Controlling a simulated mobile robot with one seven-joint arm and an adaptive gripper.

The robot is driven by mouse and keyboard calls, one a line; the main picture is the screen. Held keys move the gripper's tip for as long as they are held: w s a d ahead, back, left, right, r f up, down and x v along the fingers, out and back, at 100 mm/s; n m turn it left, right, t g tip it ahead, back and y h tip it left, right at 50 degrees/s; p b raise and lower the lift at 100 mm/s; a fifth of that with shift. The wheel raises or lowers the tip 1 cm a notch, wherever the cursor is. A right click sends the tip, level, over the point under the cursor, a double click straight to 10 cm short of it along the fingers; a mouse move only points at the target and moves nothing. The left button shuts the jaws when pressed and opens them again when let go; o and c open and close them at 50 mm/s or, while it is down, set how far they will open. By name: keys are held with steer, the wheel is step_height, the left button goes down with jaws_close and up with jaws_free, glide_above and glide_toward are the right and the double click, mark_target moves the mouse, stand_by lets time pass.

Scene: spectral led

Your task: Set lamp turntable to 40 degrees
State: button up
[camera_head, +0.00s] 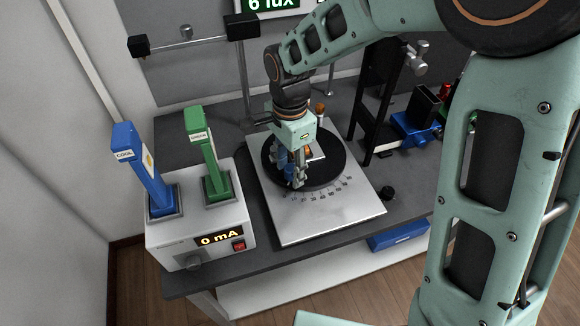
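The lamp turntable is a round black disc (333,168) on a pale metal base plate (325,222). Small angle marks (318,192) run along its front edge, too small to read. My gripper (297,184) points down over the front left part of the disc, with its fingertips close to the rim by the marks. Whether it touches the disc or grips anything is unclear. My gripper and wrist hide much of the disc's middle. A small orange-topped part (320,109) shows behind my gripper.
A white power box (200,222) reading 0 mA stands at left, with blue (143,172) and green (203,150) upright modules on it. A black stand (375,100) and blue device (415,128) stand at right.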

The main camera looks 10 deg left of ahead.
mark_target(317, 180)
steer(key=shift+c, duration=0.4)
jaws_close()
steer(key=shift+d, duration=0.1)
steer(key=shift+d+r+n, duration=0.1)
steer(key=shift+d+n, duration=0.75)
steer(key=shift+n, duration=0.15)
steer(key=shift+d+n+p, duration=0.35)
steer(key=shift+d+n, duration=0.6)
steer(key=shift+n, duration=0.25)
steer(key=shift+w+d+n+p, duration=0.2)
steer(key=shift+w+d+n, duration=0.1)
steer(key=shift+d+n, duration=0.45)
steer(key=shift+w+d+n+p, duration=0.25)
steer(key=shift+d+n, duration=0.25)
steer(key=shift+n, duration=0.45)
steer(key=shift+w, duration=0.1)
steer(key=shift+o, duration=0.4)
jaws_free()
